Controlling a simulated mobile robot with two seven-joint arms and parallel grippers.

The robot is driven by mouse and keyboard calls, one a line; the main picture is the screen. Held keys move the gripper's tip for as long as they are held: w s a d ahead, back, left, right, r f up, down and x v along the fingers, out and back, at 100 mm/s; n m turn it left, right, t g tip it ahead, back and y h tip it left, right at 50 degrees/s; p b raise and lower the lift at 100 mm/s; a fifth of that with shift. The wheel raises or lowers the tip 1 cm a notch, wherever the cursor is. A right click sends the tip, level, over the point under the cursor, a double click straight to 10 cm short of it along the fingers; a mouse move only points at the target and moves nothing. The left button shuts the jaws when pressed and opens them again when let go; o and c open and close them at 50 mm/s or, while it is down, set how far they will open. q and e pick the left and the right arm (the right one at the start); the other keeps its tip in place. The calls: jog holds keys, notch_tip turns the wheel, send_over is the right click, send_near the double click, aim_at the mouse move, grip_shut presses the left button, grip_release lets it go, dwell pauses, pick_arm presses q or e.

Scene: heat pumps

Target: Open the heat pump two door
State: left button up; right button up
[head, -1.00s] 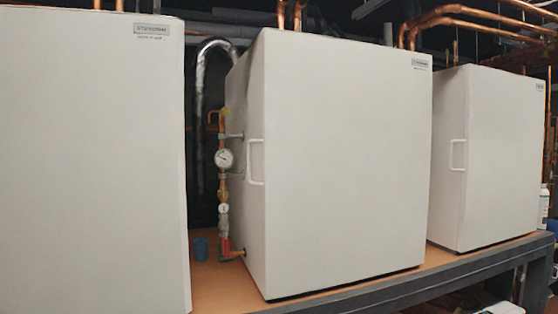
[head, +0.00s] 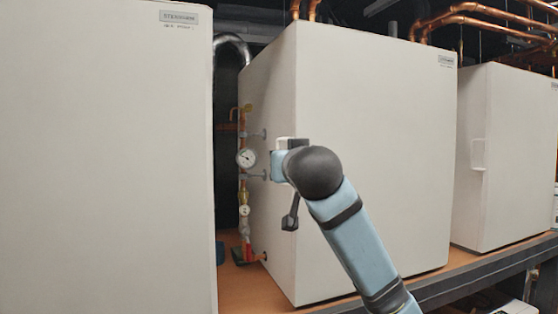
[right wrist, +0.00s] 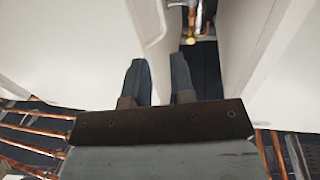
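The middle heat pump (head: 375,130), a large white box I take for heat pump two, stands on the bench with its front door shut. Its white door handle (head: 283,143), at the door's left edge, is partly hidden by my right arm. My right gripper is at the handle; its fingers are hidden in the head view. In the right wrist view my right gripper (right wrist: 158,82) has its two dark fingers apart, with white surface between and beyond them. The white handle (right wrist: 150,25) seems to be just ahead; contact cannot be told. My left gripper is not in view.
White heat pumps stand at the left (head: 105,150) and right (head: 515,150). A pressure gauge (head: 246,158) on copper piping sits in the gap left of the middle unit. The wooden bench (head: 245,290) has a dark front edge. Copper pipes (head: 480,20) run above.

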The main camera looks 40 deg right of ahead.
jog(key=p+x, duration=0.4)
jog(key=x, duration=0.9)
jog(key=shift+w+d, duration=0.2)
jog(key=shift+w, duration=0.15)
grip_shut()
